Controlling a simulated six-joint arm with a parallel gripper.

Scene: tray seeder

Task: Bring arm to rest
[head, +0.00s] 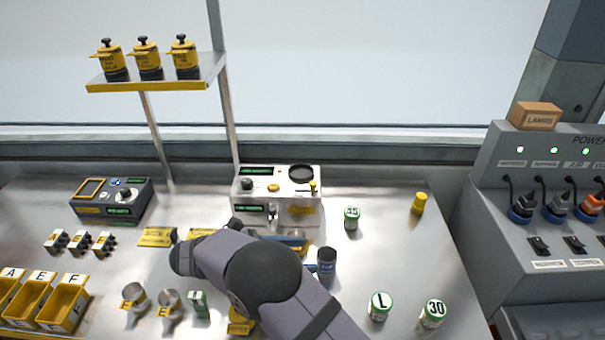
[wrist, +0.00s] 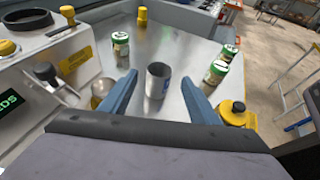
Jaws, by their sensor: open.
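My gripper (wrist: 160,100) is open in the wrist view, its two blue fingers spread apart with nothing between them that they touch. The same dark cup (head: 327,262) stands just right of my arm there. The seeder machine (head: 302,209), white with a dark round opening on top, stands behind my gripper.
Green-lidded jars (head: 379,307) stand at the right, with a small yellow weight-like piece (head: 419,203) behind. Yellow bins (head: 64,305) and metal cups (head: 134,297) stand at the left front. A shelf (head: 158,84) with yellow pots rises behind. A grey power console (head: 550,190) borders the right.

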